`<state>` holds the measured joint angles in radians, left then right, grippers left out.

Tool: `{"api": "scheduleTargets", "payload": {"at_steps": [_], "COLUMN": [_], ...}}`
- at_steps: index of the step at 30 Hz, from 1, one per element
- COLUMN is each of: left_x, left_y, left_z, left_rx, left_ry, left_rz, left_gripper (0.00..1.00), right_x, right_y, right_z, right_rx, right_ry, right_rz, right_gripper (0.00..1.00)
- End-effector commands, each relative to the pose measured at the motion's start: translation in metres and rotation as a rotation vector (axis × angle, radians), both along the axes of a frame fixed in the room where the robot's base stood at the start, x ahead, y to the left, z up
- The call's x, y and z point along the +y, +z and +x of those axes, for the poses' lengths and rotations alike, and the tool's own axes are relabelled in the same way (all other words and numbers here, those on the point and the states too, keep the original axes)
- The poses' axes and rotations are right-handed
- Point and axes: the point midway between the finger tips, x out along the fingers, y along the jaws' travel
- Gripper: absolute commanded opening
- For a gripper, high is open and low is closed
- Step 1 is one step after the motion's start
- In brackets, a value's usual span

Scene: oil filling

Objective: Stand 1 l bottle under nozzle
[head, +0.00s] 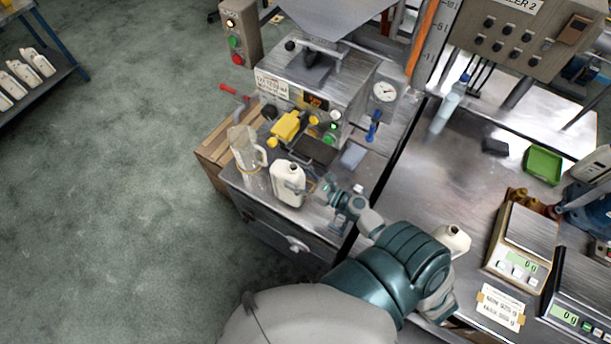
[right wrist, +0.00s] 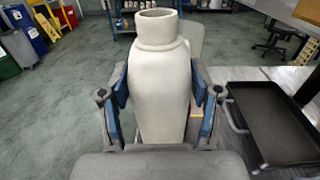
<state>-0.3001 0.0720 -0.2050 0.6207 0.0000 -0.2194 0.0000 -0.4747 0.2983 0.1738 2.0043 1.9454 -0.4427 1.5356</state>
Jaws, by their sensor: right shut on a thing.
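A cream-white bottle (head: 287,187) with an open neck is upright over the steel top in front of the filling machine (head: 318,85). My right gripper (head: 308,187) reaches it from the right and is shut on it. In the right wrist view the bottle (right wrist: 158,90) stands between the blue finger pads. I cannot tell whether its base touches the steel. The yellow part (head: 286,127) on the machine's front is behind the bottle. The nozzle opening is not clearly visible. My left gripper is not in view.
A clear jug (head: 244,147) stands close left of the bottle. A second white bottle (head: 453,238) is on the right bench, beyond my arm. A scale (head: 518,245) and a green tray (head: 542,164) are further right. A black tray (right wrist: 270,125) shows in the wrist view.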

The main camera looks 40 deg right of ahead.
Motion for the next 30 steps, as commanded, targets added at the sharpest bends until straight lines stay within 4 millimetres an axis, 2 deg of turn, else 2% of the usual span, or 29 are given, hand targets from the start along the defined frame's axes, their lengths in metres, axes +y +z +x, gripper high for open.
{"api": "scheduleTargets", "payload": {"at_steps": [3,8,13,20,24,30], "left_x": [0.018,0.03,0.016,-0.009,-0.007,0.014], "left_y": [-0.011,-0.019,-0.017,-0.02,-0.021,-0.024], "left_z": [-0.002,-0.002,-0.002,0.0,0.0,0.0], "left_rx": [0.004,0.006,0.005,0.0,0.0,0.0], "left_ry": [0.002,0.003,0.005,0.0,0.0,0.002], "left_rz": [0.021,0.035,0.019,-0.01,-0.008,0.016], "left_gripper": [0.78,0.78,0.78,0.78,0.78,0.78], "right_x": [-0.009,-0.021,-0.028,-0.023,-0.019,-0.026], "right_y": [-0.013,-0.023,-0.021,-0.019,-0.018,-0.019], "right_z": [0.007,0.017,0.032,0.051,0.063,0.079], "right_rx": [0.0,0.0,0.0,-0.001,-0.001,-0.001], "right_ry": [-0.002,-0.001,-0.002,0.0,-0.001,0.0], "right_rz": [0.005,0.014,0.019,0.008,0.0,0.004], "right_gripper": [0.21,0.21,0.21,0.21,0.21,0.21]}}
